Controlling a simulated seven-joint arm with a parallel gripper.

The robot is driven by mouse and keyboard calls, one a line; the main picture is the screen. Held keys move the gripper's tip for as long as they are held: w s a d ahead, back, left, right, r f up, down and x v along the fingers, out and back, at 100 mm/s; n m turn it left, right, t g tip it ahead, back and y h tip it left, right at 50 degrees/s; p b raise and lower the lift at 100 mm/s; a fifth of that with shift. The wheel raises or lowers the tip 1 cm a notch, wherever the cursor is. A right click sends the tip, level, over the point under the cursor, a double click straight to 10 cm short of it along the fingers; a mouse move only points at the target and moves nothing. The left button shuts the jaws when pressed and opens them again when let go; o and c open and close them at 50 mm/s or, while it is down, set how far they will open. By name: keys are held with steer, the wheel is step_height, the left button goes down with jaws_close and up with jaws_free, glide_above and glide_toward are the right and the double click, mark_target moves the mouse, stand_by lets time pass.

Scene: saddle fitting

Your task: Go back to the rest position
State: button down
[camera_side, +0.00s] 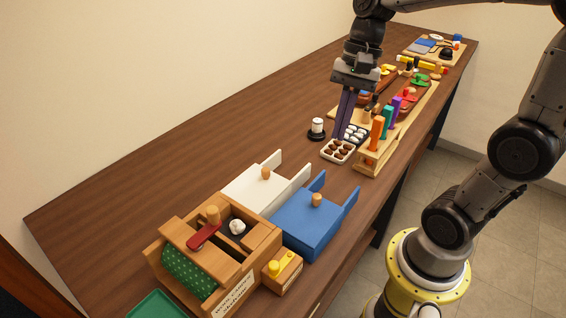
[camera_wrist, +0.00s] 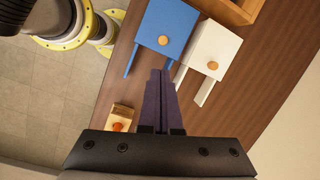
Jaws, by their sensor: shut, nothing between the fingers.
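My gripper (camera_side: 339,134) hangs above the dark wooden table, pointing down, with its two purple fingers together and nothing held. In the side view its tips are near a tray of brown round pieces (camera_side: 338,150) and a small white jar on a black base (camera_side: 317,127); the exact height above the table is hard to tell. In the wrist view the closed fingers (camera_wrist: 161,73) appear just beyond the edges of the blue piece (camera_wrist: 166,27) and the white piece (camera_wrist: 216,48). Contact with them cannot be seen. In the side view both pieces lie nearer the camera.
A wooden rack of coloured handles (camera_side: 372,157) is right of my gripper. More trays line the far right edge. The table's left side is clear.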

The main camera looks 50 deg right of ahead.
steer(key=s+a+n+t+h, duration=0.2)
steer(key=s+n+t, duration=0.3)
steer(key=n, duration=0.9)
steer(key=s+h, duration=0.1)
steer(key=s, duration=0.2)
steer(key=shift+s+f, duration=0.3)
steer(key=shift+s, duration=0.05)
